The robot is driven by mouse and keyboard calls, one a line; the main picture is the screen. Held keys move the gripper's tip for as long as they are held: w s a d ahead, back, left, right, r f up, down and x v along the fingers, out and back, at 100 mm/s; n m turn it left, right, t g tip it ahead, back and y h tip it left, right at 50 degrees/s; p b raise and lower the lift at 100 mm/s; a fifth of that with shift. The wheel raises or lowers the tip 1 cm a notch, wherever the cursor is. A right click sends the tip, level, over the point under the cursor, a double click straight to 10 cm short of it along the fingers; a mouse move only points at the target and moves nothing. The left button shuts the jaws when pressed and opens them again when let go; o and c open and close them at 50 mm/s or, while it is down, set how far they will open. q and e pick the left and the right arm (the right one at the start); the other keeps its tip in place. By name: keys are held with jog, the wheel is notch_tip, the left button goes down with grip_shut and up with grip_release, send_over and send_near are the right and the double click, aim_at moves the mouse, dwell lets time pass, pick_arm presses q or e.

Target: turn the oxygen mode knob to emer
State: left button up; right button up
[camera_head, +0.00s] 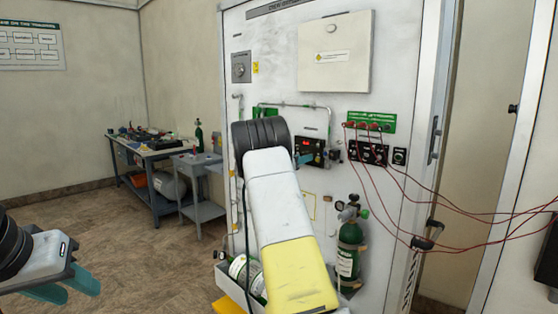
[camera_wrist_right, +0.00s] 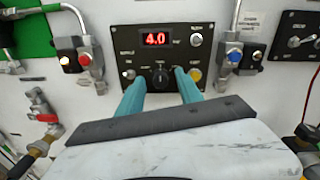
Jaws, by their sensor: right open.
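The oxygen control panel (camera_wrist_right: 205,55) is black, with a red "4.0" display and several knobs and buttons; it also shows in the head view (camera_head: 312,146). A dark round knob (camera_wrist_right: 159,76) with a light pointer mark sits low in its middle. Its lettering is too small to read. My right gripper (camera_wrist_right: 160,88) is open, with one teal fingertip on each side of this knob. I cannot tell whether they touch it. In the head view my right arm hides most of that gripper. My left gripper (camera_head: 68,287) is open and empty at the lower left, far from the panel.
Valve fittings with a red knob (camera_wrist_right: 84,60) and a blue knob (camera_wrist_right: 234,55) flank the panel. Red cables (camera_head: 400,190) hang at the right. A green cylinder (camera_head: 349,250) stands below. A workbench (camera_head: 150,165) is at the back left, with free floor before it.

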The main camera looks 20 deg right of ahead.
jog(key=shift+d, duration=0.1)
grip_shut()
jog(key=shift+m, duration=0.3)
jog(key=m, duration=1)
jog(key=shift+f, duration=0.1)
jog(key=shift+m, duration=0.4)
dwell(0.4)
grip_release()
